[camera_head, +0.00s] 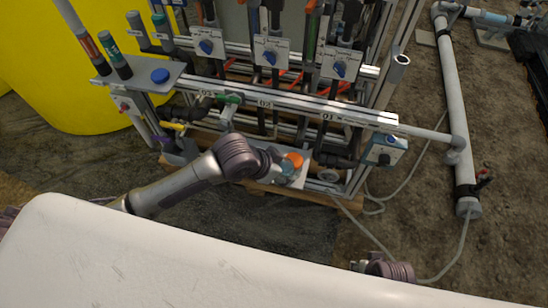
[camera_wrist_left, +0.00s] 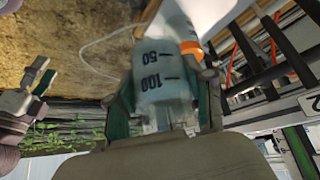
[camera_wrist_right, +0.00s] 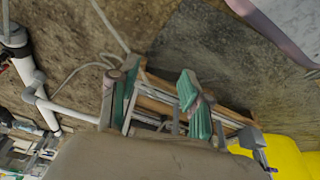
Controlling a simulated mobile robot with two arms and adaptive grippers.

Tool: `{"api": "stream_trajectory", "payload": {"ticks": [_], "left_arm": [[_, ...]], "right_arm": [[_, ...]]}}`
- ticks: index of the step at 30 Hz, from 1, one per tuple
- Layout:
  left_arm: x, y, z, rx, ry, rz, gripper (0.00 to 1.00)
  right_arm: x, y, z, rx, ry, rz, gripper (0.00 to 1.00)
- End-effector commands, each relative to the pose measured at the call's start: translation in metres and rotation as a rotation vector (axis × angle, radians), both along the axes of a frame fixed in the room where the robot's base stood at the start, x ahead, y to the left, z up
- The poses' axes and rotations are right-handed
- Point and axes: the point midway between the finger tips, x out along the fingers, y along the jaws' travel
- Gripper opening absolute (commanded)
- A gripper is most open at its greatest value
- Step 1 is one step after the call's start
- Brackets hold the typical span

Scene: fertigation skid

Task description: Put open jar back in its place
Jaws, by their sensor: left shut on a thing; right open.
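The jar, a translucent pale-blue cup with 50 and 100 marks, fills the middle of the left wrist view (camera_wrist_left: 166,75). My left gripper (camera_wrist_left: 165,112) is shut on it, with a green pad on each side. The orange thing shows partly behind the jar in the left wrist view (camera_wrist_left: 191,48). My right gripper (camera_wrist_right: 155,95) is open and empty, its green pads apart.
The skid's rails and blue-knobbed valves (camera_head: 272,57) stand just behind my left gripper. A grey pipe (camera_head: 455,100) runs at right.

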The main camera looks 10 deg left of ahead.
Motion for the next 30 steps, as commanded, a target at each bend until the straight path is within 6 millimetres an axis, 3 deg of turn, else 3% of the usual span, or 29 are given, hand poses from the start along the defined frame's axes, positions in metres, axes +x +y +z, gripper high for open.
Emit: {"api": "stream_trajectory", "payload": {"ticks": [3, 7, 15, 21, 26, 30], "left_arm": [[0.002, -0.004, 0.005, 0.000, -0.004, 0.008, 0.07], [0.015, 0.009, -0.008, 0.004, -0.004, 0.013, 0.07], [0.054, 0.053, -0.044, 0.003, -0.005, 0.012, 0.07], [0.074, 0.074, -0.060, 0.001, -0.005, 0.011, 0.07], [0.079, 0.080, -0.064, 0.000, -0.004, 0.009, 0.07], [0.079, 0.079, -0.079, -0.001, -0.004, 0.008, 0.07]], "right_arm": [[-0.008, -0.002, -0.002, -0.006, 0.034, -0.003, 0.48], [-0.006, -0.002, 0.012, -0.006, 0.029, -0.005, 0.48], [-0.005, -0.004, 0.078, -0.005, -0.009, -0.011, 0.48], [-0.014, -0.006, 0.117, -0.004, -0.026, -0.013, 0.48], [-0.017, -0.007, 0.129, -0.004, -0.031, -0.014, 0.48], [-0.019, -0.007, 0.129, -0.004, -0.033, -0.015, 0.48]]}}
